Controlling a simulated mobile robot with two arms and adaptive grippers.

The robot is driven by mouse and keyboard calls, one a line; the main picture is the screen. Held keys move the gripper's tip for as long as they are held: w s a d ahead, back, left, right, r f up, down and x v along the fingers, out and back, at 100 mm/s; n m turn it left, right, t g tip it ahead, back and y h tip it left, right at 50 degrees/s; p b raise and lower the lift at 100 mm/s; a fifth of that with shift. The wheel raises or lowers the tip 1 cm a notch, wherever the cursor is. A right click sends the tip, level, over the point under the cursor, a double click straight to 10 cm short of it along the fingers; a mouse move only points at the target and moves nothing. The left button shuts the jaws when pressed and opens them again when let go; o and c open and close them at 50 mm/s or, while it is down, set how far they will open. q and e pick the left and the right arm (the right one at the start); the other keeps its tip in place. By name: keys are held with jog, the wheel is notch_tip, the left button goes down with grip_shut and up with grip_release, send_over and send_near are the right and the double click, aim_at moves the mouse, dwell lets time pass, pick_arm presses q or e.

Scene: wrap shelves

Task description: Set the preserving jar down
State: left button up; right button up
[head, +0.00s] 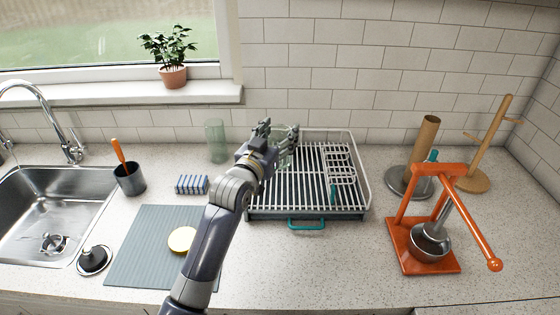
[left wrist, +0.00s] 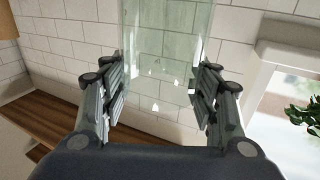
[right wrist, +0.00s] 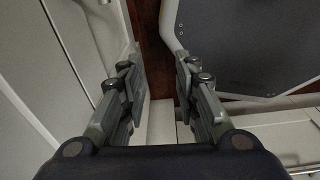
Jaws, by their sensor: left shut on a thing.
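The preserving jar (head: 286,147) is clear, greenish glass. In the head view it shows over the back left part of the dish rack (head: 262,208), partly hidden by my left gripper (head: 276,135). My left gripper is shut on it. In the left wrist view the jar (left wrist: 165,60) stands between the two fingers (left wrist: 160,92), its walls touching both pads. Whether its base touches the rack is hidden. My right gripper (right wrist: 161,85) is out of the head view; in its wrist view the fingers are apart with nothing between them.
A clear glass (head: 215,141) stands left of the rack. A striped sponge (head: 191,185), grey mat (head: 140,255) and sink (head: 40,215) lie further left. A small wire holder (head: 340,165) sits in the rack's right side. An orange press (head: 425,260) stands right; counter between is clear.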

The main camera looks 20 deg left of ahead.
pick_arm(q)
notch_tip(320, 180, down, 4)
jog(key=shift+r, duration=0.25)
jog(key=shift+f+p, duration=0.45)
jog(key=shift+f, duration=1.5)
pick_arm(e)
jog(key=shift+s+a+r, duration=0.15)
jog(key=shift+a+r, duration=0.25)
jog(key=shift+r, duration=0.15)
pick_arm(q)
jog(key=shift+f, duration=0.1)
pick_arm(e)
jog(key=shift+d, duration=0.15)
pick_arm(q)
jog(key=o, duration=1.6)
jog(key=shift+s, duration=0.1)
jog(key=shift+c, duration=0.2)
pick_arm(e)
jog(key=shift+d, duration=0.1)
pick_arm(q)
jog(key=s+a+b, duration=0.1)
jog(key=s+b, duration=0.1)
jog(key=s, duration=1)
jog(key=shift+a, duration=0.2)
pick_arm(e)
jog(key=shift+a+f, duration=0.2)
jog(key=shift+f, duration=0.9)
